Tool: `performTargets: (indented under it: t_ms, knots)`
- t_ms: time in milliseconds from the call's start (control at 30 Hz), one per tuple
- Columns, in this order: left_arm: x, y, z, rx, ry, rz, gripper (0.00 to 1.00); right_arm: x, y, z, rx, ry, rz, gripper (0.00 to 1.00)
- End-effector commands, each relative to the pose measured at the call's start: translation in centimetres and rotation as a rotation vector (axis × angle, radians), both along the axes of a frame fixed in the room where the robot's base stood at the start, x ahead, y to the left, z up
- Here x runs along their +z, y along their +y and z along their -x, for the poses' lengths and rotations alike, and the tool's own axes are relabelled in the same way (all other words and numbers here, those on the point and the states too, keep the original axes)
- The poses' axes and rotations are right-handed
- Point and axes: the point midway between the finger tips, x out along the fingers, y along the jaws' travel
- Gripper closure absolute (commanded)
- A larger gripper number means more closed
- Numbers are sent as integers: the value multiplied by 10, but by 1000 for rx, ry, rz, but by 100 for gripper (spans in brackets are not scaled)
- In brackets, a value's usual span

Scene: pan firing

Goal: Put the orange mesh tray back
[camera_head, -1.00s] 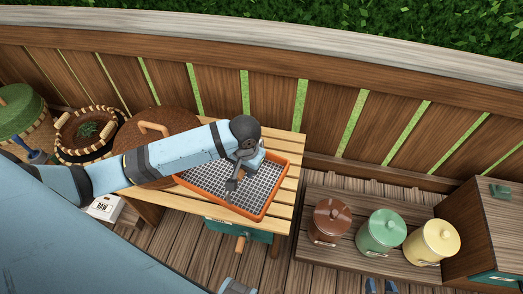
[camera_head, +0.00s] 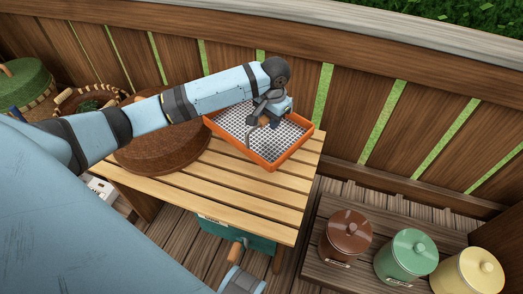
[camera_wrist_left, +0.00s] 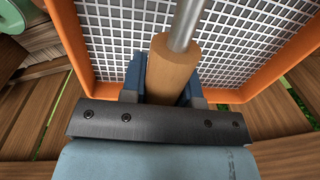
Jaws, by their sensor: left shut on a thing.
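The orange mesh tray (camera_head: 292,152) has an orange rim and a pale grid floor. It is over the back right of the slatted wooden table (camera_head: 215,195) and appears raised off it. My left gripper (camera_head: 265,120) is above the tray's middle, shut on a wooden handle with a metal rod. In the left wrist view the handle (camera_wrist_left: 172,68) sits between the fingers (camera_wrist_left: 165,85), with the mesh and rim (camera_wrist_left: 75,50) behind it. The handle's join with the tray is hidden.
A round brown lid (camera_head: 165,150) lies at the table's back left, beside the tray. A wooden fence (camera_head: 290,80) runs close behind. Brown (camera_head: 347,235), green (camera_head: 406,255) and yellow (camera_head: 468,275) lidded pots stand on the right. The table's front is clear.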

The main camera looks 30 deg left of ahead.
Motion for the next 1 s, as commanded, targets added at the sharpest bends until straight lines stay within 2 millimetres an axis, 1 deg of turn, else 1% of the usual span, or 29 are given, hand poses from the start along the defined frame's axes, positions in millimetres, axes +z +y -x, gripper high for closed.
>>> performTargets:
  t_ms: [33,67,300,400,500,600,767,867,1000]
  knots:
    - [-12,0,1,0,4,-1,100,-1,0,-1,-1,-5,0,57]
    - [-19,0,1,0,3,0,100,-1,0,-1,-1,-7,0,57]
    - [-84,0,1,1,4,-2,100,-9,0,-2,3,-14,5,57]
    - [-110,0,1,0,4,-2,100,-12,0,-3,5,-18,7,57]
    - [-130,0,1,0,2,-1,100,-12,1,-3,7,-25,9,57]
    - [-143,0,1,0,2,-1,100,-9,1,-4,10,-32,9,57]
    - [-152,0,1,0,1,0,100,-8,1,-5,11,-39,10,57]
    - [-164,0,1,1,2,0,100,-11,1,-4,12,-37,11,57]
    - [-186,-1,1,1,2,0,100,-17,1,-3,14,-35,15,57]
